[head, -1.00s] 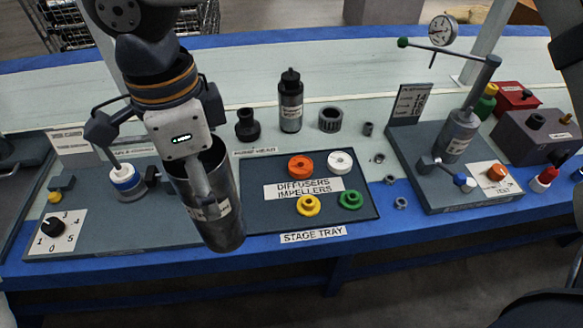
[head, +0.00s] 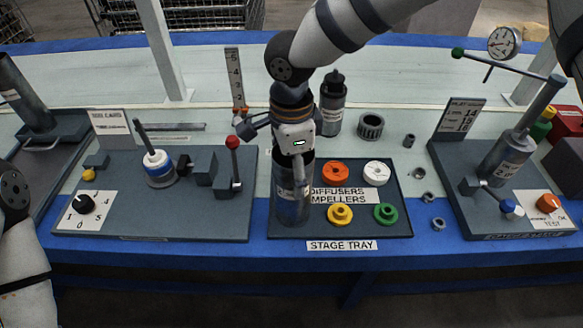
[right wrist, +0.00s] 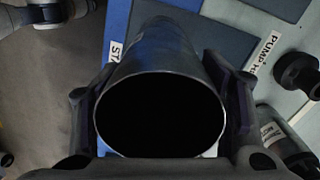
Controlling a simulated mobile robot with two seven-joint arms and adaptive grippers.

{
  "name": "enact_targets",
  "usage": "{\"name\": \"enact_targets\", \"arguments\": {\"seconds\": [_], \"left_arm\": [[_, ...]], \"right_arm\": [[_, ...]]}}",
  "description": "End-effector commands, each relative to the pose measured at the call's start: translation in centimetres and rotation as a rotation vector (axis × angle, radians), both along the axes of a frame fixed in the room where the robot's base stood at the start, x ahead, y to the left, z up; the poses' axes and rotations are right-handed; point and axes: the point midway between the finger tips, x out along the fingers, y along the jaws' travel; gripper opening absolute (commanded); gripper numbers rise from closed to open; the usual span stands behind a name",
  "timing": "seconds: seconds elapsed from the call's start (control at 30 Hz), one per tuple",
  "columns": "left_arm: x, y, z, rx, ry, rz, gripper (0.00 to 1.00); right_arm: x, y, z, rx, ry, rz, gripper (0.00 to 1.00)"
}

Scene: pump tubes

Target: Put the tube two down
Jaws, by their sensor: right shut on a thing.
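My right gripper (head: 295,160) is shut on a dark metal tube (head: 293,200), near its top end. The tube is about upright over the left part of the stage tray (head: 400,226). I cannot tell whether its bottom touches the tray. Its label is too small to read. In the right wrist view the tube's open round end (right wrist: 160,65) faces the camera between the two fingers (right wrist: 165,105). Another tube (head: 505,158) sits tilted in the right-hand stand, and one (head: 20,95) leans at the far left. My left gripper is out of view.
On the tray are orange (head: 335,173), white (head: 377,173), yellow (head: 340,216) and green (head: 386,214) rings. A black bottle (head: 331,105) and a ribbed dark ring (head: 370,126) stand behind. A grey station (head: 215,225) with a red-knobbed lever (head: 233,160) is to the left.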

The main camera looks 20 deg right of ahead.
Motion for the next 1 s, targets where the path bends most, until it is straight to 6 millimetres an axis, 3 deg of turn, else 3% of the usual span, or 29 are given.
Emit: {"name": "enact_targets", "arguments": {"seconds": [0.17, 0.2, 0.27, 0.67, 1.0], "left_arm": [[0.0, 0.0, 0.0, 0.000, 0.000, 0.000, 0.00], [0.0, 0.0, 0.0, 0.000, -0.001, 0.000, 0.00], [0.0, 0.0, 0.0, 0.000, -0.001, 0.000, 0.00], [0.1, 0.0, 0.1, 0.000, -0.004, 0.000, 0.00], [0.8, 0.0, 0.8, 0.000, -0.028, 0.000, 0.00]], "right_arm": [[0.0, 0.0, -0.1, 0.001, -0.001, -0.001, 0.25], [0.0, 0.0, -0.1, 0.000, -0.001, -0.001, 0.72], [0.0, 0.0, -0.1, 0.000, -0.001, -0.001, 0.85], [0.0, 0.0, 0.6, 0.001, -0.003, -0.001, 0.86], [0.1, 0.1, 9.4, 0.004, -0.006, -0.002, 0.86]]}}
